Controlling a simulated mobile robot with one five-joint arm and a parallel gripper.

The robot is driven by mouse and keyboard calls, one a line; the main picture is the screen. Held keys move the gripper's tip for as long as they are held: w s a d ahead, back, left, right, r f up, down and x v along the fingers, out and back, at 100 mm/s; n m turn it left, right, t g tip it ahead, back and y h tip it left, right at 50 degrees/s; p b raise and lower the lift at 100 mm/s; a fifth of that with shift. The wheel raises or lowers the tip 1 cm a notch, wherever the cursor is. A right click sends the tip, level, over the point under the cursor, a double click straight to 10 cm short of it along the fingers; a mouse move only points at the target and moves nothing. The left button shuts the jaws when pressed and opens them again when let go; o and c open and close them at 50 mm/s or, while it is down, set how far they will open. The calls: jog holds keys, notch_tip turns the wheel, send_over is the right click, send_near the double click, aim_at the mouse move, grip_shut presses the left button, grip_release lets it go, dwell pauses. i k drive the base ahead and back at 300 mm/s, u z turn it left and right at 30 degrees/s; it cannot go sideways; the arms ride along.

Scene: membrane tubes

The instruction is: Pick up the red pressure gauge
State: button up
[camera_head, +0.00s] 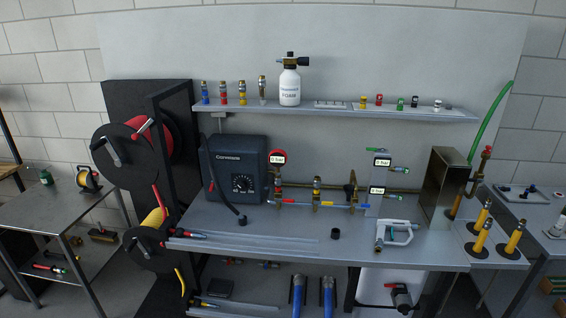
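A red pressure gauge (278,156) with a pale display stands upright in the middle of the bench, just right of the dark control box (238,168). It sits above the left end of a brass pipe assembly (316,193), and its lower end seems to join it. Its display text is too small to read surely. Two other gauges with similar displays, an upper one (382,162) and a lower one (377,190), stand farther right by a grey upright plate. My gripper is not in view.
A shelf (335,111) with a foam bottle (290,84) and small coloured fittings runs above the bench. Hose reels (135,150) stand at left. A metal box (445,187) and yellow-handled tools (481,234) are at right. The bench's front middle (290,238) is mostly clear.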

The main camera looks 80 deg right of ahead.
aim_at(277, 157)
jog(key=z, duration=1.15)
jog(key=i, duration=0.75)
